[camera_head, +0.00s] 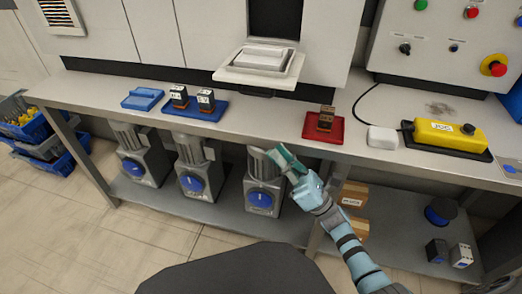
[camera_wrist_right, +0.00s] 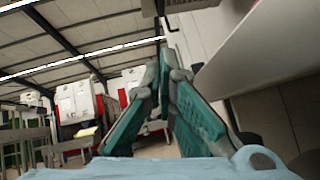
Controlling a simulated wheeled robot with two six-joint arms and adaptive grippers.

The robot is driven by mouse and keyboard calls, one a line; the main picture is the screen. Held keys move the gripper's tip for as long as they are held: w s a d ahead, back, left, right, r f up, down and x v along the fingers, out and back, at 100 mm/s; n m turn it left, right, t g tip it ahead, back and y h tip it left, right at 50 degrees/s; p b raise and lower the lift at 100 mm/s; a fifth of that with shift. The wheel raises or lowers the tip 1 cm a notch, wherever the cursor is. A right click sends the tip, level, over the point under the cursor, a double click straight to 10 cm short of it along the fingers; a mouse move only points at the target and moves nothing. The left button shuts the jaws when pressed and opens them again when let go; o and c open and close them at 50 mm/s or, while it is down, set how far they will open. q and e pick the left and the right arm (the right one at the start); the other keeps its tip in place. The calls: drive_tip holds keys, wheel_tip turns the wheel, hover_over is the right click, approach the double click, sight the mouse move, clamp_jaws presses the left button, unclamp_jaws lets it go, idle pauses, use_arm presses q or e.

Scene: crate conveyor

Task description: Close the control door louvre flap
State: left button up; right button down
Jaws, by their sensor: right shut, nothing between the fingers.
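A pale flap (camera_head: 262,66) sticks out nearly level from the white cabinet front, below a dark rectangular opening (camera_head: 275,18). It stands open over the back edge of the bench. A slatted louvre panel (camera_head: 60,13) is on the cabinet at the upper left; I cannot tell if it belongs to the flap. My right gripper (camera_head: 278,155) is in front of the bench, below and nearer than the flap, apart from it. Its teal fingers are shut and empty, and their tips also meet in the right wrist view (camera_wrist_right: 163,48). My left gripper is out of view.
The bench (camera_head: 255,119) carries a blue tray (camera_head: 143,98), a blue mat with two dark blocks, a red mat (camera_head: 322,129) with a block, and a yellow control box (camera_head: 448,137). Grey motor-like units (camera_head: 197,170) stand on the lower shelf. Bare bench lies between the blue and red mats.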

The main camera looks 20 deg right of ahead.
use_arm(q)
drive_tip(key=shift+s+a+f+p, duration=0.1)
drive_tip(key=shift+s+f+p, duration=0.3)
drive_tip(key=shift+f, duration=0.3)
use_arm(e)
drive_tip(key=w+a+r, duration=0.3)
drive_tip(key=w+r, duration=0.1)
drive_tip(key=r, duration=0.5)
drive_tip(key=shift+w+a+r, duration=0.3)
drive_tip(key=shift+w+a, duration=0.05)
drive_tip(key=shift+w, duration=0.05)
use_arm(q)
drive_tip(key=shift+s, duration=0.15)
use_arm(e)
drive_tip(key=shift+w, duration=0.1)
